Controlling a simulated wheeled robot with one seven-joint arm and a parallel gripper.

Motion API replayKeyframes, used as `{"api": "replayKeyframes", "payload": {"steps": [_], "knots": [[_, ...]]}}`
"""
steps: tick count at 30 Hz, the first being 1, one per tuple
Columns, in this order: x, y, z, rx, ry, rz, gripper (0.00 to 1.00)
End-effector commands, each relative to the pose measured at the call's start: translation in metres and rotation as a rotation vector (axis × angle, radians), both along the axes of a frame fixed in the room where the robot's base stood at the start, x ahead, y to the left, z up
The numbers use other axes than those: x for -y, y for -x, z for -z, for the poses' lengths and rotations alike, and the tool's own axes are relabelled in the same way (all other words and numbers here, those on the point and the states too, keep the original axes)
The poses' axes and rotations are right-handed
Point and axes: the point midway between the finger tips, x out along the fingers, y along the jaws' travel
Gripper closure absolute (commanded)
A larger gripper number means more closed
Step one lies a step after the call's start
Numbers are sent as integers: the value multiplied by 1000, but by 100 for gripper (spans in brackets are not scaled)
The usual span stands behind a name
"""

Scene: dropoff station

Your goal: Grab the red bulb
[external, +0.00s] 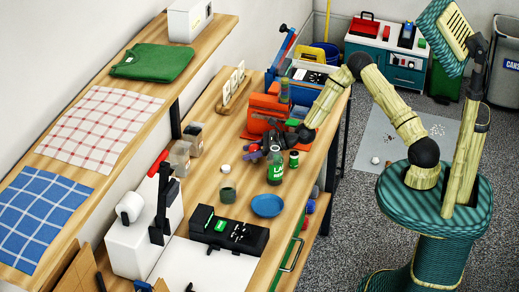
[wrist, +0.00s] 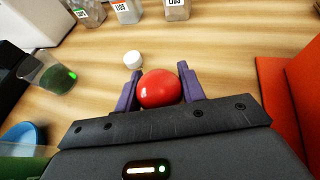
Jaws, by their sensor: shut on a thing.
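The red bulb (wrist: 159,89) is a glossy round red thing between the two purple fingers of my gripper (wrist: 160,78) in the wrist view. The fingers are shut on its left and right sides. Its underside is hidden by the gripper body, and I cannot tell whether it touches the table. In the external view my gripper (external: 253,153) is over the wooden table, in front of the orange-red bins and just left of a green bottle.
A white cap (wrist: 133,59) lies just beyond the left finger. A small jar (wrist: 48,74) and a blue bowl (external: 267,206) stand nearby. A green bottle (external: 276,171) stands close to my gripper. Orange-red bins (external: 266,105) border one side. Jars labelled LIDS (wrist: 126,9) stand farther off.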

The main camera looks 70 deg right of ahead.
Motion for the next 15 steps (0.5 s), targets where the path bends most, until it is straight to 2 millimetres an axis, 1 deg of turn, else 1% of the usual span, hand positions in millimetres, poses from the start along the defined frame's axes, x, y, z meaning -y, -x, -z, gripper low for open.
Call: {"api": "replayKeyframes", "payload": {"steps": [4,7,11,15], "knots": [[0,0,-4,1,0,0,75],[1,-1,-14,2,0,2,75],[1,0,-35,4,2,2,75],[1,0,-64,3,1,1,75]]}}
